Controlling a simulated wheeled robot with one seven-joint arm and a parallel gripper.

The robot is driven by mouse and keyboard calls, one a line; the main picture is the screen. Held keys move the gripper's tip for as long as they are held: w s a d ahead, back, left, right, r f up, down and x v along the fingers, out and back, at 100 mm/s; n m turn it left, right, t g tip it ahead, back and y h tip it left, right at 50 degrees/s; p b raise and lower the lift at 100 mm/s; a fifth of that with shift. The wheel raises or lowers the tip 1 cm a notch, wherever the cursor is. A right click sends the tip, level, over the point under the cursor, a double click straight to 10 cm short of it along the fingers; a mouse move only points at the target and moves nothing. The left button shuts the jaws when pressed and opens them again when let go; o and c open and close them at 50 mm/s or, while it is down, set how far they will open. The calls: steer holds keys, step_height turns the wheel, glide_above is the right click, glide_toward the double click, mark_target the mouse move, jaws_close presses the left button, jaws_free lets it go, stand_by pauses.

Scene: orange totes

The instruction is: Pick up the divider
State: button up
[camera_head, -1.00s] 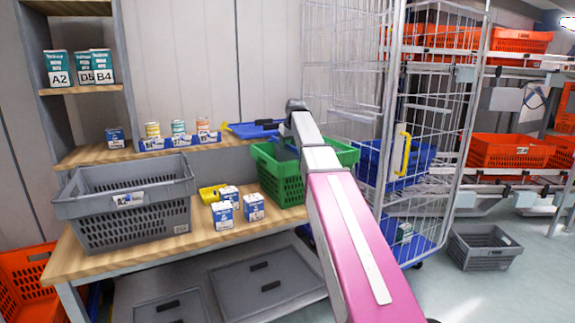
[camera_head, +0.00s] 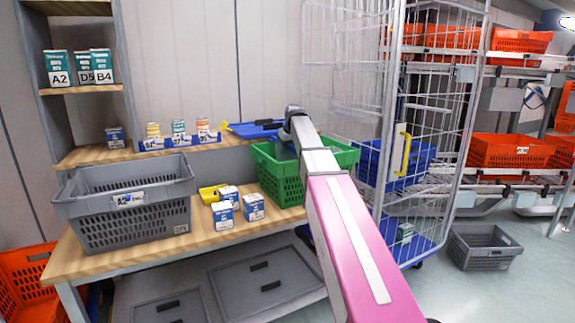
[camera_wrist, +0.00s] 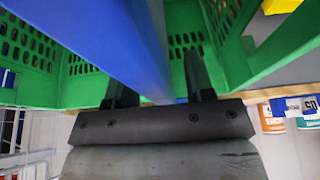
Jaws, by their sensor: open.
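The blue divider (camera_wrist: 95,35) is a long flat panel in the wrist view, crossing from the upper left down to my gripper (camera_wrist: 158,78). My gripper is open, and the divider's lower end passes between the two dark fingers. The left fingertip is partly hidden behind the panel, so I cannot tell whether the fingers touch it. In the head view the green crate (camera_head: 342,155) sits at the bench's right end. My arm's end is above it and hides the fingers.
A wire roll cage (camera_head: 400,110) stands close on the right.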

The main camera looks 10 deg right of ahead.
jaws_close()
